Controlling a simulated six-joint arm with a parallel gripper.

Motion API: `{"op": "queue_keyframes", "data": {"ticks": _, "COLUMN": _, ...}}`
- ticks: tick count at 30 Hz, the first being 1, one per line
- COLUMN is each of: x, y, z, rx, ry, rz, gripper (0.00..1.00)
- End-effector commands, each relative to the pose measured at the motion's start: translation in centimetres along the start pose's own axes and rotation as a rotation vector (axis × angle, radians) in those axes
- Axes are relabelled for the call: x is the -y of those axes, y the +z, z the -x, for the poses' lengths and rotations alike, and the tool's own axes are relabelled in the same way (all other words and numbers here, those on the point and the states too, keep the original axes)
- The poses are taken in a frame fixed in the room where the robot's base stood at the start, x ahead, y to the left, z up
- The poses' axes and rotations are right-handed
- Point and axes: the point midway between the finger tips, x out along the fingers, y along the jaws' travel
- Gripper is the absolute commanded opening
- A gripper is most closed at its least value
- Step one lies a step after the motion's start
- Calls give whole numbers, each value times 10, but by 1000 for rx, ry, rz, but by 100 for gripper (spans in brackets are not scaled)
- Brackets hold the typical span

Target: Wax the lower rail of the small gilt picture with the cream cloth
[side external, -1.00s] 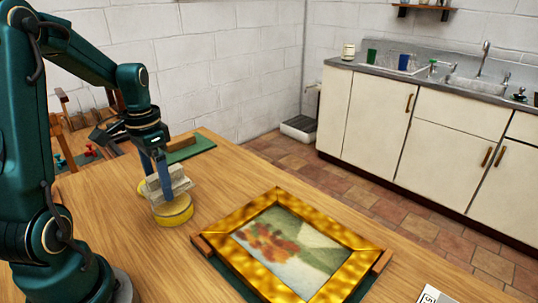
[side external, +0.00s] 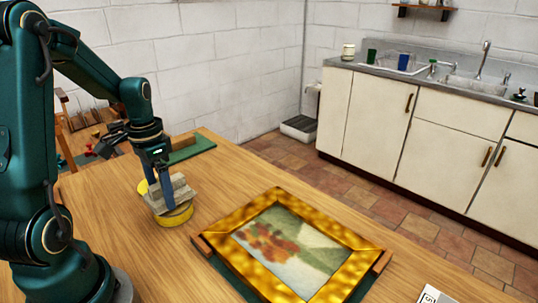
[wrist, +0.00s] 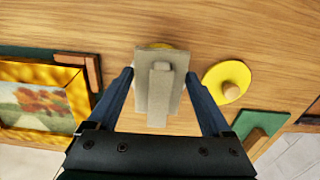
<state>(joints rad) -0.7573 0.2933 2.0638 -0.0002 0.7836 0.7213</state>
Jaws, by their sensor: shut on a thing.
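My gripper (side external: 167,188) is shut on the cream cloth (wrist: 158,105), a greyish-cream folded pad with a raised grip strip. The pad is over a round yellow tin (side external: 176,215) and hides most of its top; I cannot tell whether it touches what is inside. Only a sliver of the tin shows past the pad in the wrist view (wrist: 165,46). The small gilt picture (side external: 237,264), with a painting of red-orange flowers, lies flat to the right of the gripper in the side view. It shows at the left in the wrist view (wrist: 78,92).
A yellow disc with a wooden knob (wrist: 228,82) lies beside the tin. The picture rests on a dark green mat with brown corner blocks (side external: 206,245). Another green mat with a wooden block (side external: 190,149) lies at the table's far edge. Bare wood separates tin and picture.

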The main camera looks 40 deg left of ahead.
Motion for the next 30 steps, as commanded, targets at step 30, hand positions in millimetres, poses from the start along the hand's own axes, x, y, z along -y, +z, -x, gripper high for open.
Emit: {"op": "queue_keyframes", "data": {"ticks": 30, "x": 0, "y": 0, "z": -12, "rx": 1, "ry": 1, "rz": 0, "gripper": 17}}
